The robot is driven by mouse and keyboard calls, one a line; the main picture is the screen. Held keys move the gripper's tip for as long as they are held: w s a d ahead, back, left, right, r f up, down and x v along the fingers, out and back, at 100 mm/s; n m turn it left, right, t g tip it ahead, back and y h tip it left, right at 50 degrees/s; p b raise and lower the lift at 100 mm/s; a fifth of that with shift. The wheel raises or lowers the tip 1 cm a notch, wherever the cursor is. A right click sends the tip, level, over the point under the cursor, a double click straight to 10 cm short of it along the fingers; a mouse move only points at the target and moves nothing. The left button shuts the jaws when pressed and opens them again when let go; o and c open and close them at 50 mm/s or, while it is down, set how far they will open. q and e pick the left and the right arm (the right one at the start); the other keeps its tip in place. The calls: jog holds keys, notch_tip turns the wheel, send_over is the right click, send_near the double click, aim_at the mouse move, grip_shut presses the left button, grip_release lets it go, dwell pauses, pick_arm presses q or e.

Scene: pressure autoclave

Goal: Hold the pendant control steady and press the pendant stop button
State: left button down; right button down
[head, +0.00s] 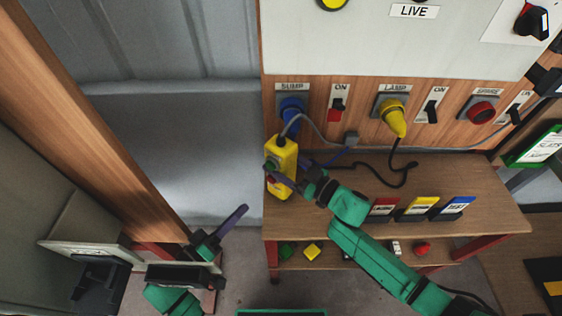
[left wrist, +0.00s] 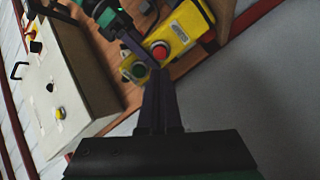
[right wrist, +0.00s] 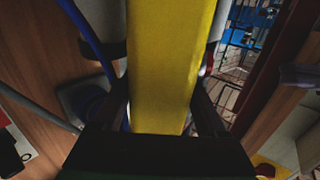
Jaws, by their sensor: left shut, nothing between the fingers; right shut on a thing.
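The yellow pendant control (head: 285,160) hangs upright in the head view at the left end of the wooden bench. My right gripper (head: 290,181) is shut on its body; in the right wrist view the yellow body (right wrist: 170,60) stands between the fingers. The left wrist view shows the pendant (left wrist: 187,30) with a red stop button (left wrist: 160,52) and a green button (left wrist: 138,70) on its face. My left gripper (head: 243,210) is shut and empty, below and left of the pendant, apart from it. In the left wrist view its fingertips (left wrist: 157,72) appear just below the red button.
A panel behind has a blue plug (head: 291,108), a yellow plug (head: 393,117) and a red socket (head: 481,111). A black cable (head: 405,172) loops onto the bench (head: 470,180). Red, yellow and blue label stands sit there. A wooden post (head: 100,120) rises beside my left arm.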

aim_at(271, 180)
pick_arm(q)
jog(key=shift+d, duration=0.1)
dwell(0.3)
jog(key=shift+s+d+n+t+y, duration=0.2)
jog(key=shift+n+t+y, duration=0.85)
jog(key=shift+n+y, duration=2)
jog(key=shift+s+a+n+t+y, duration=0.25)
jog(key=shift+n+t+y, duration=1)
jog(key=shift+n, duration=3.3)
jog(key=shift+s+d+n+t+y, duration=0.15)
jog(key=shift+s+n+t+y, duration=0.45)
jog(key=shift+n+y, duration=2.55)
jog(key=shift+w+n+h, duration=0.25)
jog(key=shift+n+h, duration=0.4)
jog(key=w+d, duration=0.5)
jog(key=w, duration=0.2)
jog(key=shift+d, duration=0.2)
jog(key=shift+w+d, duration=0.1)
jog(key=shift+w+d, duration=0.15)
jog(key=shift+w, duration=0.1)
